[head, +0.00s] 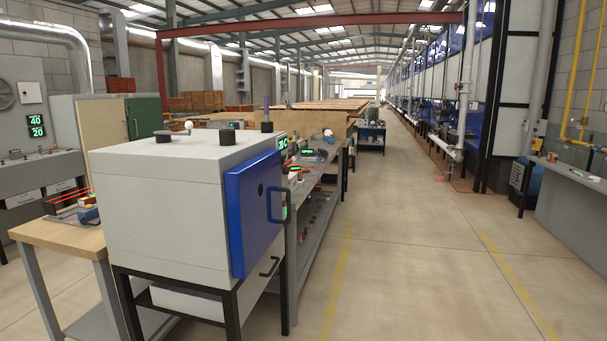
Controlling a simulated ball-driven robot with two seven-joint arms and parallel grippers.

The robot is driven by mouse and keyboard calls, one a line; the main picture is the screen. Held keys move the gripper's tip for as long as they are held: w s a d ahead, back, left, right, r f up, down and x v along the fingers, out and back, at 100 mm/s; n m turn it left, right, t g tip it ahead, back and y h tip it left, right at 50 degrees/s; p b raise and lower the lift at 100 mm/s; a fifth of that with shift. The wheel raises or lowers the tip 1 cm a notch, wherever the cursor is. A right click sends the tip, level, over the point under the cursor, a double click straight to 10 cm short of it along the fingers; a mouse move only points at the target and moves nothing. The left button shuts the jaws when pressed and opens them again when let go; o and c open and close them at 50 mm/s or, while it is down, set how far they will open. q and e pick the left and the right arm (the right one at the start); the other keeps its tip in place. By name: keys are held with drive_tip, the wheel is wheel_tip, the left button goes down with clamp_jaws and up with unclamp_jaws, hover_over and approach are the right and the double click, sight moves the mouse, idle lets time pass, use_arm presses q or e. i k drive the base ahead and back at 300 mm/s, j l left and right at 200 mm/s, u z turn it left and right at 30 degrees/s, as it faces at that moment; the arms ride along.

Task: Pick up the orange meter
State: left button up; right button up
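I cannot make out the orange meter for certain. A small orange item (551,157) lies on the grey bench at the right, too far and small to identify. More small items, some reddish, lie on the long workbench (318,176) behind the grey oven, partly hidden by it. Neither of my grippers is in view.
A grey oven (160,205) with a blue door (254,213) stands close in front on a black frame. A wood-topped table (62,237) is at its left. The grey bench (575,200) stands at the right. The concrete floor (420,250) between is clear.

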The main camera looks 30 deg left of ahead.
sight(297, 168)
drive_tip(key=i+u, duration=0.1)
drive_tip(key=u, duration=0.4)
drive_tip(key=i+l+u, duration=0.1)
drive_tip(key=i+u, duration=0.25)
drive_tip(key=i, duration=0.15)
drive_tip(key=i+l+u, duration=0.35)
drive_tip(key=i, duration=0.15)
drive_tip(key=i+l, duration=0.45)
drive_tip(key=i, duration=0.3)
drive_tip(key=i+l+u, duration=0.15)
drive_tip(key=i+l, duration=0.35)
drive_tip(key=i, duration=0.25)
drive_tip(key=i+l, duration=0.55)
drive_tip(key=i, duration=0.15)
drive_tip(key=j+u, duration=0.05)
